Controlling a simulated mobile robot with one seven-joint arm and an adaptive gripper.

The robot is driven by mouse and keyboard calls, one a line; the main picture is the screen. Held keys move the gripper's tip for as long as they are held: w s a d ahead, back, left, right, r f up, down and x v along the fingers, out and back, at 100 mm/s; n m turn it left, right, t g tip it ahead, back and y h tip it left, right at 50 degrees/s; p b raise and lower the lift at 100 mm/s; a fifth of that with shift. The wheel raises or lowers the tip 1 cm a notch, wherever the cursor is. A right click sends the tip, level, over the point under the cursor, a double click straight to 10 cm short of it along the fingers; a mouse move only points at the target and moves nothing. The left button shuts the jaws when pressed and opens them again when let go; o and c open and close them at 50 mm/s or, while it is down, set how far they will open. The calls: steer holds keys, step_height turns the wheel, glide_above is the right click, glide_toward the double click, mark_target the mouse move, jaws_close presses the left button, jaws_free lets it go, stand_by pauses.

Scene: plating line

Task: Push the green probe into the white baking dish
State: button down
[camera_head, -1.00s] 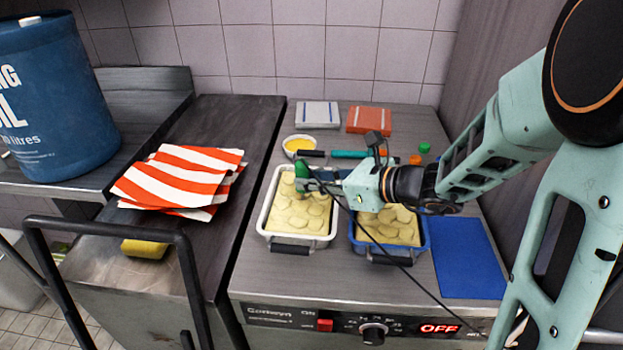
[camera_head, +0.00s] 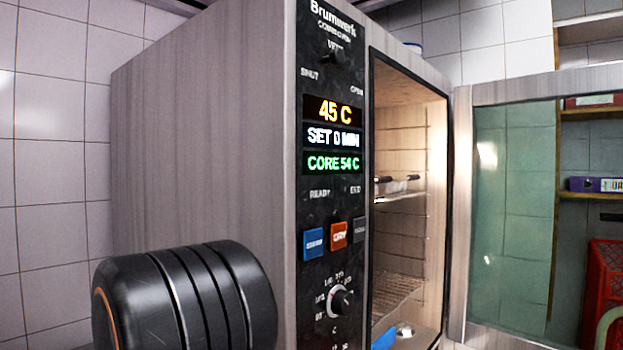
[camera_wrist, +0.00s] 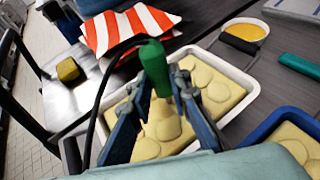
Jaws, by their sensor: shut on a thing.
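My gripper (camera_wrist: 158,88) is shut on the green probe (camera_wrist: 154,66) in the wrist view. The probe's thick green handle stands between the two blue fingers. Its lower end is over the white baking dish (camera_wrist: 232,70), which holds yellow food with round slices. I cannot tell whether the probe's tip is in the food. A black cable runs in a loop left of the probe. The gripper, probe and dish are out of the head view. There the oven's display (camera_head: 333,135) reads 45 C, SET 0 MIN and CORE 54 C.
A blue dish (camera_wrist: 260,133) of similar food stands right of the white one.

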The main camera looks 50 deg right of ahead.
stand_by(0.3)
steer(key=c, duration=1.7)
jaws_free()
steer(key=v, duration=1.2)
steer(key=shift+r, duration=0.1)
